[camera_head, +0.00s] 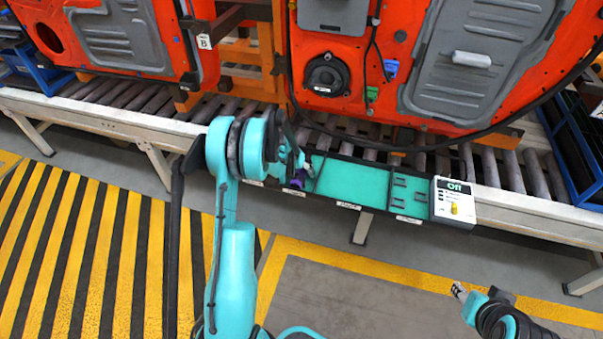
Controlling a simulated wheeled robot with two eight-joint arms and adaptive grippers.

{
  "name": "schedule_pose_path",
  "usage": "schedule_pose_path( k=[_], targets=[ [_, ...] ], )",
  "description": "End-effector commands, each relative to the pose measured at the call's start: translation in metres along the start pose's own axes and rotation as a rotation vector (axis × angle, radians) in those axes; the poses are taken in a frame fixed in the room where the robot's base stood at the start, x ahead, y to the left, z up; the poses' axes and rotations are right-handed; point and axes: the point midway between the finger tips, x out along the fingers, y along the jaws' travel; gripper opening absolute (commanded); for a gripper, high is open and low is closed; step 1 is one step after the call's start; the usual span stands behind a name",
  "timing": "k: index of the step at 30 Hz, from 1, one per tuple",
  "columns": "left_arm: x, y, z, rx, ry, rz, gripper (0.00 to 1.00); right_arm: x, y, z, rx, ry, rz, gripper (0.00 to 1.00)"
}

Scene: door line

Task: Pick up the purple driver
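A small purple patch, which looks like the purple driver (297,183), shows at the left part of the dark tool tray (376,166) along the conveyor's front edge. Most of it is hidden behind my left wrist and gripper. My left gripper (303,167) is right at the purple driver, over the tray's left end. Its fingers are small and partly covered by my teal wrist, so I cannot tell whether they are open or closed on it. My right gripper (460,291) is low at the bottom right, away from the tray, and its fingers are too small to read.
The tray has a teal bed (352,182) and a white box reading "Off" (453,202) at its right end. Orange door panels (330,75) stand behind on the roller conveyor (520,175). A blue crate (575,150) is at right. The floor in front is open.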

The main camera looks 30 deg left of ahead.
Motion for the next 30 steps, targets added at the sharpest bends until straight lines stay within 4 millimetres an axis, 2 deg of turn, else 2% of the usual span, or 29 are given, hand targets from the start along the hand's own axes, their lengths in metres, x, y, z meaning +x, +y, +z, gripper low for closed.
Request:
schedule_pose_path(
  k=[1, 6, 7, 20, 29, 30],
  targets=[
    [0.0, 0.0, 0.0, 0.0, 0.0, 0.0, 0.48, 0.0, 0.0, 0.0, 0.0, 0.0, 0.0, 0.4],
    [0.0, 0.0, 0.0, 0.0, 0.0, 0.0, 0.04, 0.0, 0.0, 0.0, 0.0, 0.0, 0.0, 0.4],
    [0.0, 0.0, 0.0, 0.0, 0.0, 0.0, 0.0, 0.0, 0.0, 0.0, 0.0, 0.0, 0.0, 0.4],
    [-0.005, 0.001, -0.002, 0.0, 0.001, 0.0, 0.0, -0.003, 0.0, -0.002, 0.0, 0.0, 0.0, 0.4],
    [-0.042, 0.007, -0.017, 0.0, 0.001, 0.001, 0.0, -0.019, 0.0, -0.014, 0.0, 0.0, 0.0, 0.4],
    [-0.045, 0.015, -0.015, 0.002, 0.0, 0.002, 0.0, -0.021, 0.0, -0.015, 0.0, 0.0, 0.0, 0.4]
  ],
)
